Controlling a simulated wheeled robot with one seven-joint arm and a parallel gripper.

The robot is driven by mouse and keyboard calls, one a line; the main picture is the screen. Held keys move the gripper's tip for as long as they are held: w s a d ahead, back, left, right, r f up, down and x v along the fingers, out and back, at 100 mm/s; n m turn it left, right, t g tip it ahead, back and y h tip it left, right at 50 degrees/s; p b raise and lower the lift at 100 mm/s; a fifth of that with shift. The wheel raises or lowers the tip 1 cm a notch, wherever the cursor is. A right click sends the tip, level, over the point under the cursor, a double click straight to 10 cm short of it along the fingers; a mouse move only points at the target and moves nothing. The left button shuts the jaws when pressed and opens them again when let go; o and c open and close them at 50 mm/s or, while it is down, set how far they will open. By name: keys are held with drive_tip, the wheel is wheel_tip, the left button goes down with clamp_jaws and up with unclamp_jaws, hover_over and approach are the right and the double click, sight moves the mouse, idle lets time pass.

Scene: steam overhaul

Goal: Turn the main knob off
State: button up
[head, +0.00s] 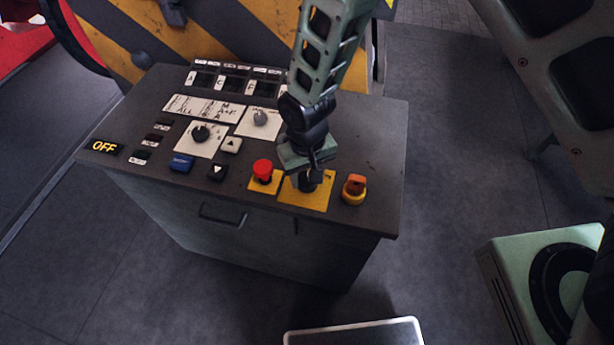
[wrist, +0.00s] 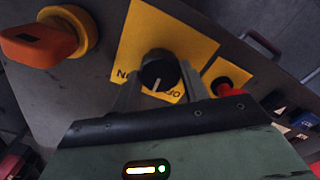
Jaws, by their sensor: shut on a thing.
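The main knob (wrist: 158,72) is a black round knob with a pale pointer line, on a yellow plate (wrist: 150,28) marked "ON" and "OFF" in the wrist view. Its pointer is towards the gripper side, near the "OFF" lettering; the exact setting is hard to tell. My gripper (wrist: 158,84) is shut on the knob, one finger on each side. In the head view my gripper (head: 308,177) reaches down onto the yellow plate (head: 318,200) at the panel's front right, and mostly hides the knob.
A red mushroom button (head: 263,169) stands close left of the plate. An orange switch (head: 355,186) on a yellow base stands close right.

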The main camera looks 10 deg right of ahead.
drive_tip(key=n+b, duration=0.1)
drive_tip(key=n, duration=0.3)
drive_tip(key=shift+n+b, duration=0.3)
drive_tip(key=shift+b, duration=0.05)
drive_tip(key=shift+n+b, duration=0.45)
drive_tip(key=shift+n, duration=1.45)
drive_tip(key=o, duration=1)
wheel_tip(320, 180, up, 18)
drive_tip(key=b, duration=0.3)
drive_tip(key=shift+f, duration=0.25)
drive_tip(key=s+d+m, duration=0.1)
drive_tip(key=s+d, duration=0.2)
drive_tip(key=s, duration=0.3)
drive_tip(key=s+d+r+m, duration=0.1)
drive_tip(key=s+d, duration=0.2)
drive_tip(key=s, duration=0.2)
drive_tip(key=s+d+m, duration=0.2)
drive_tip(key=s+d, duration=0.2)
drive_tip(key=s, duration=0.2)
drive_tip(key=shift+s+r+y, duration=0.3)
drive_tip(key=shift+s+r, duration=0.05)
drive_tip(key=shift+r, duration=0.05)
